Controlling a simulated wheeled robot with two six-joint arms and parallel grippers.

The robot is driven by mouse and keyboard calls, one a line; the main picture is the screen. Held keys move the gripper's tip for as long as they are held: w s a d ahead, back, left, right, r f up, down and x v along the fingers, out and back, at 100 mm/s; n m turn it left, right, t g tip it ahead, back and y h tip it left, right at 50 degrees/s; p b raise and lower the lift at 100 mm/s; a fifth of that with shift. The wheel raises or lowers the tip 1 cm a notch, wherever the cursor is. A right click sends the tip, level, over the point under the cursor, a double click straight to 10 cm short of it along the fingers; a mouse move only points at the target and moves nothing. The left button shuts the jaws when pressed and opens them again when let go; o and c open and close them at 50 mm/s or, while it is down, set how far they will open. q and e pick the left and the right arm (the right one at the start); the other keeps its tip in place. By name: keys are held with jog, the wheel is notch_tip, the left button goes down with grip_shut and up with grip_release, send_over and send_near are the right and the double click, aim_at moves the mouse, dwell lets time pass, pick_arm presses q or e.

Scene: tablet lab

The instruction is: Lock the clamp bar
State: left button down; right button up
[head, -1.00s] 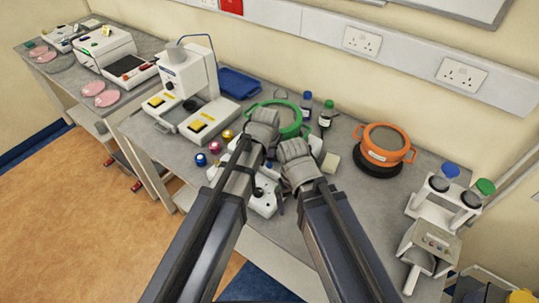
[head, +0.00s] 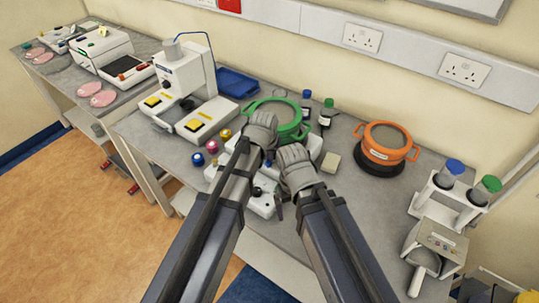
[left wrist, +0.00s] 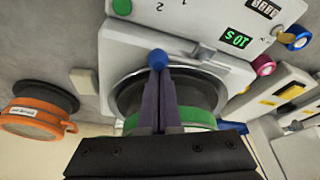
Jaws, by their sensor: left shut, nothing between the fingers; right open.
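A white machine (left wrist: 240,22) with a green display and a green button fills the top of the left wrist view. In the head view this white machine (head: 262,205) is partly hidden under my arms. A blue ball knob (left wrist: 158,58) appears right at the tips of my left gripper (left wrist: 159,70); I cannot tell whether they touch. The left gripper (head: 263,120) is shut and empty, over a green-rimmed round pan (head: 294,130). My right gripper (head: 292,152) is open, lower and to the right. I cannot clearly make out the clamp bar; a small grey latch-like part (left wrist: 203,52) shows on the machine.
An orange pan (head: 388,155) on a black ring stands to the right. Small bottles (head: 326,112) stand behind the green pan. A white instrument (head: 185,75) and a blue tray (head: 238,83) are at left. A bottle rack (head: 440,205) stands at far right.

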pick_arm(q)
jog(key=shift+s+a+m, duration=0.1)
jog(key=shift+s+m, duration=0.1)
jog(key=shift+m, duration=0.2)
jog(key=s+m, duration=0.1)
jog(key=a+m+h, duration=0.1)
jog(key=m, duration=0.1)
jog(key=shift+s+a+m+g, duration=0.1)
jog(key=shift+s+m+g, duration=0.2)
jog(key=shift+s, duration=0.1)
jog(key=s+a+m+g+h, duration=0.1)
jog(key=a+m+g+h, duration=0.1)
jog(key=a+m, duration=0.4)
jog(key=shift+s+a+m+g, duration=0.3)
jog(key=shift+a+m+g, duration=0.1)
jog(key=shift+m, duration=1.8)
jog(key=shift+a, duration=0.1)
